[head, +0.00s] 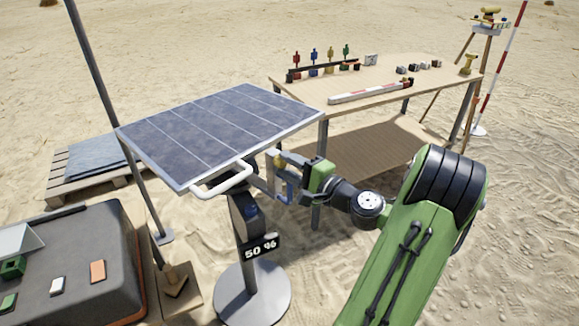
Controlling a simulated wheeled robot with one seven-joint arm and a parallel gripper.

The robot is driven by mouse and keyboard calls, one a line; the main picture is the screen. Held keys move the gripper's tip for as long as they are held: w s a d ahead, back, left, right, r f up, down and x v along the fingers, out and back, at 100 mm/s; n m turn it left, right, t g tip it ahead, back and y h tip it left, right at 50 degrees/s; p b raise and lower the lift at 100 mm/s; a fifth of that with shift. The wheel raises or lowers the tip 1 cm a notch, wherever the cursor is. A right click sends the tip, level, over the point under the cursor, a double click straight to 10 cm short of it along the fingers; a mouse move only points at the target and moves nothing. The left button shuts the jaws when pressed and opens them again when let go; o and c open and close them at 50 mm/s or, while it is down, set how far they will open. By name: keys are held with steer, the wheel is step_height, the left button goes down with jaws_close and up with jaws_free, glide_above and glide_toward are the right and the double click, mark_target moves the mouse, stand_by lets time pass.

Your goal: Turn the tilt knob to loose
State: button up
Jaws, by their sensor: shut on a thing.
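The solar panel (215,132) is tilted on a dark post (246,214) with a round grey base (226,302). A white handle (208,192) sticks out from its near edge. A sign (260,247) on the post reads "50 %". My gripper (275,175) reaches in from the right, just under the panel's near right edge beside the post head, and is shut on the tilt knob. The knob is mostly hidden by the fingers, and its setting cannot be read. A small yellow part shows by the fingers.
A wooden table (440,75) with small artifacts and a red-and-white scale bar (370,92) stands behind. A dark case (85,250) is at the lower left. A thin grey pole (100,75) rises left of the panel. Open sand lies right of my arm.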

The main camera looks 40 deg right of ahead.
steer(key=shift+f, duration=0.1)
steer(key=o, duration=1)
steer(key=shift+o, duration=0.2)
